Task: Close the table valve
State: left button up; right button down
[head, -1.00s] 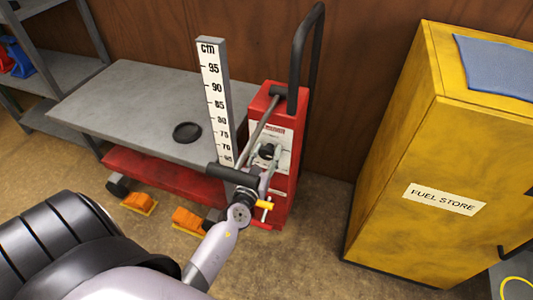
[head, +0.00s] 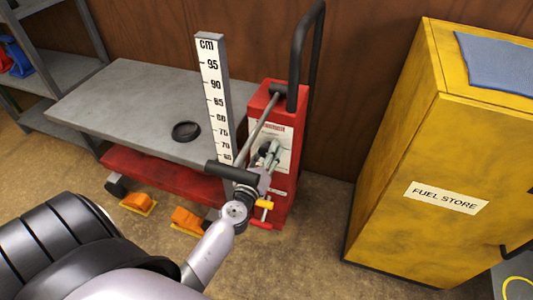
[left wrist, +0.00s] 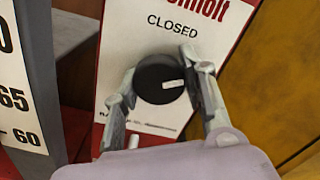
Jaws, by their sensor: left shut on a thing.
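The lift table is a red cart with a grey top (head: 130,105) and a red upright column (head: 288,165) at its right end. The table valve is a round black knob (left wrist: 158,84) on the column's white label plate, with a short white mark on its face. The word CLOSED is printed above the knob. My left gripper (head: 268,152) is at the column's front in the head view, partly hiding the knob. In the left wrist view its two fingers are shut on the knob, one on each side. My right gripper is not in view.
A centimetre scale (head: 214,100) stands just left of my left gripper. A black-gripped bar (head: 232,173) crosses close to my left wrist. Orange chocks (head: 138,203) lie on the floor by the wheels. A yellow fuel store cabinet (head: 400,170) stands right, with bare floor between.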

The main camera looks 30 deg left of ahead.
pick_arm(q)
jog(key=n+b, duration=0.1)
jog(key=n, duration=0.2)
jog(key=shift+n, duration=0.4)
jog(key=n, duration=0.6)
jog(key=shift+r+n, duration=0.1)
jog(key=shift+n, duration=0.9)
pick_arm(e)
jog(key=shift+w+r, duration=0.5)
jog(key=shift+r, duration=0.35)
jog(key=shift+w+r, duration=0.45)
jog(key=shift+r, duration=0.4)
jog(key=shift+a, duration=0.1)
pick_arm(q)
jog(key=o, duration=1.1)
jog(key=shift+o, duration=0.2)
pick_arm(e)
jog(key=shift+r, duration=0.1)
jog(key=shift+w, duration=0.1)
